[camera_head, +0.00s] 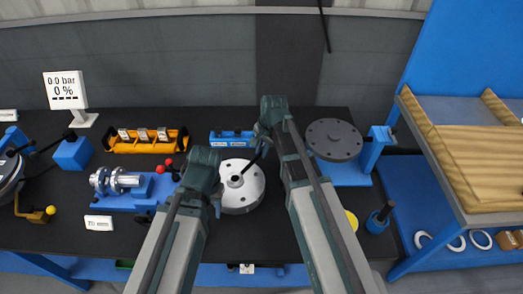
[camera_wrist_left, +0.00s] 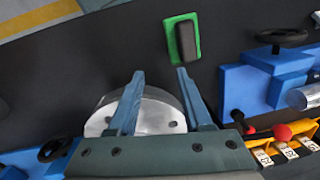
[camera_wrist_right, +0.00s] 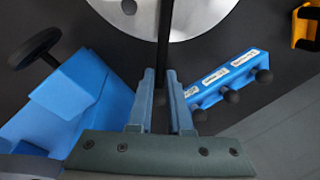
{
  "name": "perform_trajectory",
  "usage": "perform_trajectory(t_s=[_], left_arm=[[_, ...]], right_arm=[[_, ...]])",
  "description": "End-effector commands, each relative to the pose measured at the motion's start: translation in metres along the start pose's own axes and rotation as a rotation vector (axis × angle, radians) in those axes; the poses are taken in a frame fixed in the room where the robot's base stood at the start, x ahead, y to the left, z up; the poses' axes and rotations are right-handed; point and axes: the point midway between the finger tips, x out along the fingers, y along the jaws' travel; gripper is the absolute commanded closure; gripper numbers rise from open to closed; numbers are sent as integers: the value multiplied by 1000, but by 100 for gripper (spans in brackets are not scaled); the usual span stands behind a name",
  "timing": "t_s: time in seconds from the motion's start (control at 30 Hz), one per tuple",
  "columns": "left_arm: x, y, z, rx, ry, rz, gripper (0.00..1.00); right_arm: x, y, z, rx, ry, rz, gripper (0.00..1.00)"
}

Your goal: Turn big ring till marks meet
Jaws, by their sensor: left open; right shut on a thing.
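The big ring (camera_head: 248,201) is a pale grey round flange with a raised hub and small holes, lying on the black bench. A black bar (camera_head: 250,161) reaches from its hub to my right gripper (camera_head: 262,143), whose fingers are shut on it. The right wrist view shows this bar (camera_wrist_right: 163,35) crossing the ring (camera_wrist_right: 205,14) and entering between the fingers (camera_wrist_right: 160,82). My left gripper (camera_head: 217,204) is open at the ring's left side. In the left wrist view its fingers (camera_wrist_left: 161,88) are apart in front of the ring (camera_wrist_left: 160,115). I cannot make out any marks.
A blue block with black knobs (camera_head: 232,139) stands behind the ring. A dark disc on a blue stand (camera_head: 333,140) is to the right. A blue fixture with silver flanges (camera_head: 120,182) and an orange tray (camera_head: 147,147) are to the left.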

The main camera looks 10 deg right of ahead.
Motion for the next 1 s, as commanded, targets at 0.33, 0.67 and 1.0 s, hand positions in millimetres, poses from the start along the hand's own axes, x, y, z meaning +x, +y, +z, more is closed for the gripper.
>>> perform_trajectory(t_s=[0.33,0.67,1.0], left_arm=[[0,0,0,0,0,0,50],[0,0,0,0,0,0,50],[0,0,0,0,0,0,50]], right_arm=[[-9,44,11,297,60,0,100],[-10,52,13,390,78,0,100],[-10,52,13,388,77,0,53]])
